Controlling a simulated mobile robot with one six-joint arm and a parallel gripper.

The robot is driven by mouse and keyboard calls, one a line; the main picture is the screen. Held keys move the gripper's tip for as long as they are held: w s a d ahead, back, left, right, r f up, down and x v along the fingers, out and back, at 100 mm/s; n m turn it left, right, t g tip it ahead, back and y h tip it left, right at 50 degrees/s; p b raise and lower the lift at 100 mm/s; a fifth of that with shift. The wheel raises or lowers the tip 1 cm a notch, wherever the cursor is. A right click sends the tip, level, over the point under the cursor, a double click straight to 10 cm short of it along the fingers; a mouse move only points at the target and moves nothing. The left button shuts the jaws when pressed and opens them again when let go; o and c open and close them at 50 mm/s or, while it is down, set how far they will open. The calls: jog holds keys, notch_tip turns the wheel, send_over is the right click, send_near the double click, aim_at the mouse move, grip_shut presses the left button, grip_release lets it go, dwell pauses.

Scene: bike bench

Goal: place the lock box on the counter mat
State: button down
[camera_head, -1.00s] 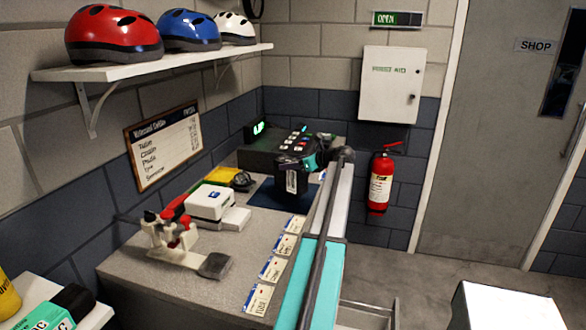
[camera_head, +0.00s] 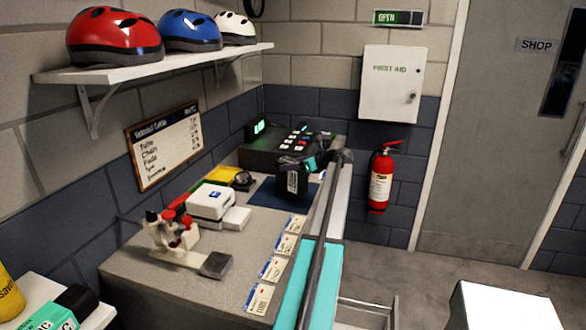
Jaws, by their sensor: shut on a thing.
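The lock box (camera_head: 291,181) is a dark box with a pale label on its front. My gripper (camera_head: 300,164) is shut on it from above, at the far end of my arm. The dark blue counter mat (camera_head: 264,194) lies on the grey counter, and the box is over its right part. I cannot tell whether the box touches the mat. The arm and box hide part of the mat's right side.
A till (camera_head: 262,151) stands behind the mat. A white card reader (camera_head: 211,203) and a tool with red handles (camera_head: 178,240) stand nearer on the counter. Several paper tags (camera_head: 272,268) line the counter's right edge. A shelf of helmets (camera_head: 190,62) is above left.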

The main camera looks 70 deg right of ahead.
jog(key=shift+f, duration=0.8)
jog(key=c, duration=0.7)
grip_release()
jog(key=shift+f, duration=0.15)
jog(key=b+v, duration=0.2)
jog(key=v, duration=1)
